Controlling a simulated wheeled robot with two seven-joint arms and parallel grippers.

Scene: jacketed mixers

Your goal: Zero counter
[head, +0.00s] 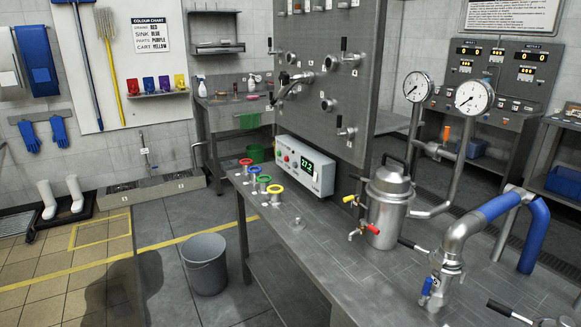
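A dark panel (497,75) on the back wall at the right carries several small displays with lit digits. Its left display (468,51) and right display (532,56) look like they show zeros, but the digits are small. Small knobs or buttons sit below them, too small to make out. I cannot tell which of these is the counter. Neither of my grippers is in view.
The steel bench (335,255) holds coloured rings (264,179), a lidded steel vessel (389,203) with taps, and a curved pipe (462,240) with a blue sleeve. Two round gauges (474,97) stand before the panel. A grey bucket (205,264) is on the floor left of the bench.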

